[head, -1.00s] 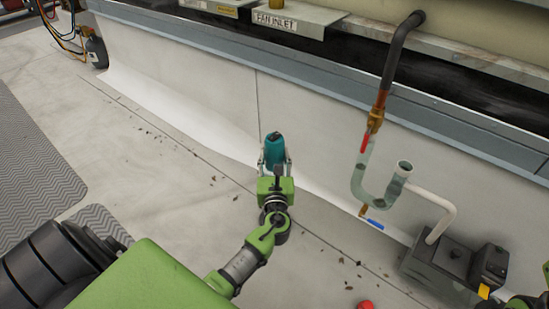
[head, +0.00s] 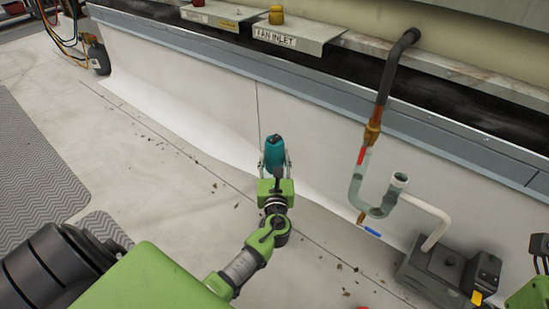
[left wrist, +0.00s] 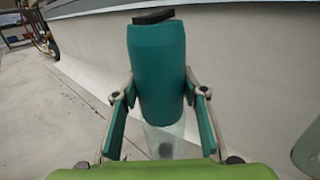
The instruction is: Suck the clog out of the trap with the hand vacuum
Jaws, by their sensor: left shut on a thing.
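The teal hand vacuum (head: 273,150) is in my left gripper (head: 275,163) near the middle of the head view, held in front of the white wall. In the left wrist view the vacuum (left wrist: 158,75) stands between the two fingers of the gripper (left wrist: 160,112), with a black end on top and a clear section below. The trap (head: 372,203) is a pale U-shaped pipe to the right of the vacuum, apart from it, with an open upright end (head: 399,181).
A copper pipe with a red-handled valve (head: 362,154) runs into the trap. A blue-handled valve (head: 371,231) sits below it. A white pipe (head: 430,212) leads to a dark box (head: 432,272). Grey mats (head: 35,165) lie left; floor between is mostly clear.

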